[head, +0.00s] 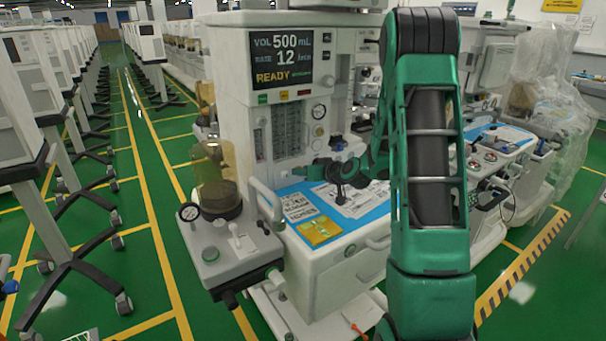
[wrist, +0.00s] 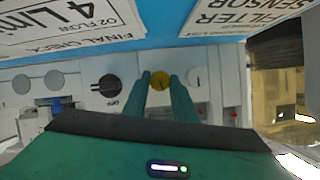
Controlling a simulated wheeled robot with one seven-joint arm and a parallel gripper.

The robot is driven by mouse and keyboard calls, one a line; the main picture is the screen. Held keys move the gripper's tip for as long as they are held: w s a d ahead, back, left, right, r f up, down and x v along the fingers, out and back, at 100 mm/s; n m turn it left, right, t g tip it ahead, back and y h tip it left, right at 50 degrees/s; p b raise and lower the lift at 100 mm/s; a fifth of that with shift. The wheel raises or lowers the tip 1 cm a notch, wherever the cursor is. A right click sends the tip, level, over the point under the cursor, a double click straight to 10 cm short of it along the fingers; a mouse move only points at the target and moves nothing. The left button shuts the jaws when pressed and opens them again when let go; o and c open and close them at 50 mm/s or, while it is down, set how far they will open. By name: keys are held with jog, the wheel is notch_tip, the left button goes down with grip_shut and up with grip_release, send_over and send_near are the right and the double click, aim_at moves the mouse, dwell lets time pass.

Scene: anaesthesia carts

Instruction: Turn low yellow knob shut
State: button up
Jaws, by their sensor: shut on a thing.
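In the wrist view the yellow knob (wrist: 160,79) sits on the pale front panel, between the tips of my two green fingers. My gripper (wrist: 161,84) is shut on the knob, with one finger at each side. In the head view my gripper (head: 306,171) reaches left to the lower front of the anaesthesia machine (head: 235,110), just above the blue work surface (head: 290,190). The gripped knob cannot be made out there. Another yellow knob (head: 319,131) shows higher on the panel, under a round gauge. How far the gripped knob is turned is too small to tell.
A black knob marked OFF (wrist: 109,86) is left of my fingers in the wrist view; a white round part (wrist: 197,77) is close on the right. Printed sheets (head: 350,198) and a yellow packet (head: 320,231) lie on the work surface.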

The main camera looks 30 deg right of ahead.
jog(key=shift+d+f+m+y, duration=0.1)
jog(key=shift+d+m+y, duration=0.1)
jog(key=shift+m+y, duration=0.5)
jog(key=shift+m, duration=0.3)
jog(key=o, duration=0.8)
jog(key=shift+s, duration=0.1)
jog(key=shift+c, duration=0.2)
jog(key=v, duration=1)
jog(key=shift+s, duration=0.3)
